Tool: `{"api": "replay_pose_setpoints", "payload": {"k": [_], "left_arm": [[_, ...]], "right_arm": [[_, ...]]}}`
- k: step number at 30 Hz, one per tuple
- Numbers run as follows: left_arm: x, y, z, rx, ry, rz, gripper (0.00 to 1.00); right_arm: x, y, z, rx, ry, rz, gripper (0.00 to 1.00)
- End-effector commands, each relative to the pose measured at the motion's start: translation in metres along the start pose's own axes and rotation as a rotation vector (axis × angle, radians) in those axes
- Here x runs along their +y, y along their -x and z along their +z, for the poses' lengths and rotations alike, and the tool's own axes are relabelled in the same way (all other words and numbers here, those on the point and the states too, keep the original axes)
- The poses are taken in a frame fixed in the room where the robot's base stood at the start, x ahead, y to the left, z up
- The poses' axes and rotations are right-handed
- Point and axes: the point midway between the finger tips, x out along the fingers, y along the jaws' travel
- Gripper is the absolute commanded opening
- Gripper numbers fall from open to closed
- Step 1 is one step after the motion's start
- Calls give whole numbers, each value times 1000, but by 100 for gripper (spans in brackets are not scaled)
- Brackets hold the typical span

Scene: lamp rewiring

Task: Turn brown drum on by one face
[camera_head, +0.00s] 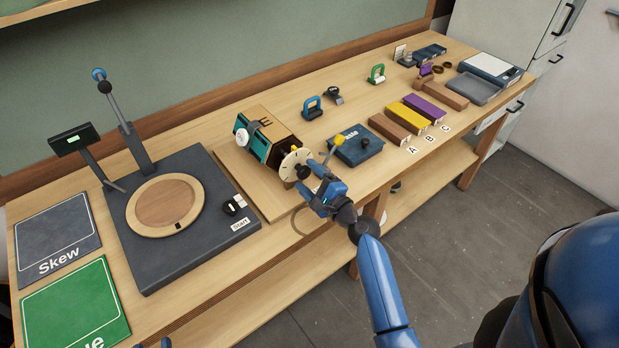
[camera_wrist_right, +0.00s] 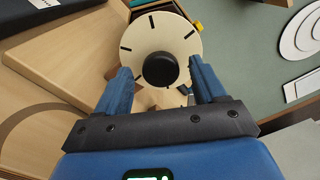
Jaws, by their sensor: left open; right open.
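The drum (camera_head: 270,125) is a many-sided block on the bench, with a brown wooden face marked with a dark letter on top and teal and black faces on its side. A cream dial disc (camera_head: 290,160) with dark tick marks stands at its near end; it also shows in the right wrist view (camera_wrist_right: 190,42). A black knob (camera_wrist_right: 160,70) sits at the dial's centre. My right gripper (camera_head: 313,178) is open, its fingers on either side of the knob with gaps visible. Two small blue tips of my left gripper (camera_head: 153,345) show at the bottom edge; the rest is cut off.
A yellow-ended lever (camera_head: 338,140) and a dark blue box (camera_head: 358,146) stand just right of the dial. Brown, yellow and purple blocks (camera_head: 408,117) lie further right. A dark base with a round wooden plate (camera_head: 165,205) stands left. The bench's front edge is close below my right gripper.

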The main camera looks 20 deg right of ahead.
Motion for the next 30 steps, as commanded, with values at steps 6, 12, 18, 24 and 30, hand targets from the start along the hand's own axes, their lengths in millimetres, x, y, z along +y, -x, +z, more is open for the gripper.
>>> {"api": "replay_pose_setpoints", "payload": {"k": [6, 12, 18, 24, 30], "left_arm": [[0, 0, 1, 0, 0, 0, 43], [0, 0, 5, 0, 0, 0, 43], [0, 0, 13, 0, 0, 0, 43], [0, 0, 20, 0, 0, 0, 43], [0, 0, 24, 0, 0, 0, 43]], "right_arm": [[0, 2, 0, 0, 0, -1, 70], [1, 20, -2, 2, 0, -2, 70], [2, 55, -2, 3, -1, -2, 70], [1, 86, -2, 3, 0, -2, 70], [1, 104, -1, 2, 0, -1, 70]]}}
